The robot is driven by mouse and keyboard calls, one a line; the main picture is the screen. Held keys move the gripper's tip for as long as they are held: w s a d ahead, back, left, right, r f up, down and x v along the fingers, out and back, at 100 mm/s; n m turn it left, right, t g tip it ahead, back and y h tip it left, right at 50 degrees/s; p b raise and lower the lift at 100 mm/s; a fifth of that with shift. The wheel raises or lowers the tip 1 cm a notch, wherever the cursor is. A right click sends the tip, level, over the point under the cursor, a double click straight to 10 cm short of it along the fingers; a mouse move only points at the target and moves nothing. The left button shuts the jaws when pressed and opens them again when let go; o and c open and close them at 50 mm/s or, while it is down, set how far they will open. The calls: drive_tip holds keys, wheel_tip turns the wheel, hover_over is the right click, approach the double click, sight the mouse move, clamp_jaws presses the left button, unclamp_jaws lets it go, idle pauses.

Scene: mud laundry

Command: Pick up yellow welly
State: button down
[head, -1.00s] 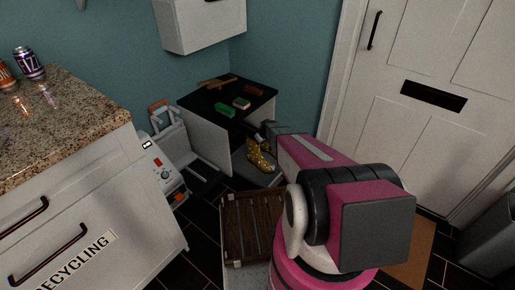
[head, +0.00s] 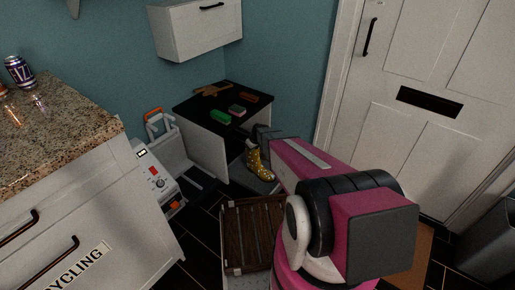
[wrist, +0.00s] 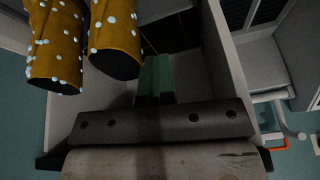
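The yellow welly (head: 259,163), with white dots, stands on a grey surface beside the black-topped unit in the head view. In the wrist view two yellow boot parts with white dots, the nearer one a yellow welly (wrist: 116,40), fill the upper left. My gripper (wrist: 155,62) shows low and central in the wrist view, its two greenish fingers close together with nothing visible between them. The boots are to the left of the fingers, apart from them. In the head view my gripper (head: 264,136) is just above and right of the welly, partly hidden by my arm.
The black-topped unit (head: 197,101) holds a green brush (head: 221,117) and other small items. A brown slatted crate (head: 250,235) stands in front of the welly. A granite counter (head: 60,125) is at left, a white door (head: 410,140) at right.

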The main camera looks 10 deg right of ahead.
drive_tip(key=s+a+r, duration=0.1)
drive_tip(key=a, duration=0.1)
drive_tip(key=s+a+r, duration=0.1)
drive_tip(key=shift+s+a+r, duration=0.1)
drive_tip(key=shift+a+r, duration=0.25)
drive_tip(key=shift+r, duration=0.05)
drive_tip(key=shift+c, duration=1.9)
unclamp_jaws()
drive_tip(key=shift+r, duration=0.1)
